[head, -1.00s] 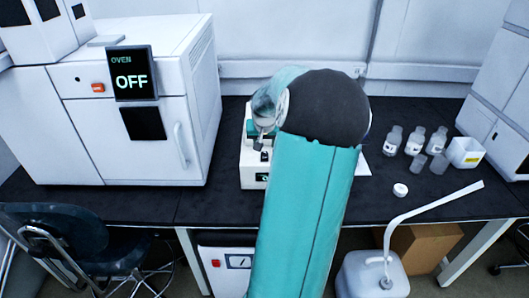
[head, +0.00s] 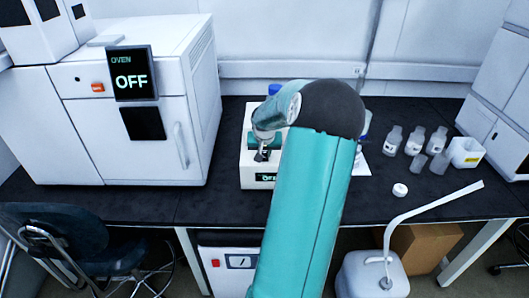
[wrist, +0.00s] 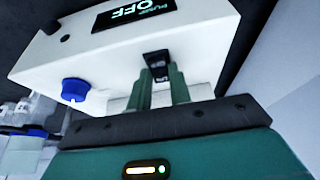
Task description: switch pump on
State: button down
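The pump (head: 250,172) is a white box on the black bench, partly hidden by my arm. Its display (head: 267,178) reads OFF. In the wrist view the pump (wrist: 205,45) appears upside down, with its display (wrist: 133,12) reading PUMP OFF. A small black switch (wrist: 157,64) sits on its face, with a blue knob (wrist: 75,90) to the left. My gripper (wrist: 158,84) has its two green fingers apart with a gap between them, tips close at the switch. I cannot tell whether they touch it. In the head view my gripper (head: 263,156) is over the pump.
A white oven (head: 185,100) with an OFF display stands left of the pump. Glass bottles (head: 415,140) and a white box (head: 466,152) stand to the right. A white jug (head: 372,275) with a tube is below the bench front. A chair (head: 60,235) is at front left.

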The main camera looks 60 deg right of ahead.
aim_at(265, 154)
jog(key=shift+w+d+r+g+y, duration=0.15)
jog(key=shift+d+g+y, duration=0.25)
jog(key=shift+y, duration=0.4)
jog(key=shift+w+d+g+y, duration=0.15)
jog(key=shift+g+y, duration=0.45)
jog(key=shift+y, duration=0.6)
jog(key=c, duration=1.3)
grip_release()
jog(key=shift+r, duration=0.1)
notch_tip(265, 154, up, 14)
jog(key=shift+f, duration=0.2)
